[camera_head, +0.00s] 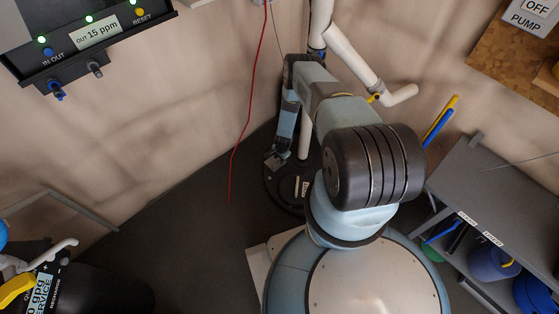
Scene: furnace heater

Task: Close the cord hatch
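A dark round fitting (286,196) lies on the floor in the corner, partly hidden behind my arm. A small pale piece and a small label with unreadable text show on it. I cannot tell whether this is the cord hatch, or whether any lid on it is open or shut. My gripper (274,161) points down at the end of my blue arm, over or beside the far left part of the round fitting. It is small and dark, so its fingers and any contact are unclear.
A thin red cord (246,118) hangs down the wall left of my arm. A white pipe (352,58) comes down close to my arm. A grey shelf unit (470,180) with containers stands right. A black machine (100,285) stands lower left. The floor left of centre is clear.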

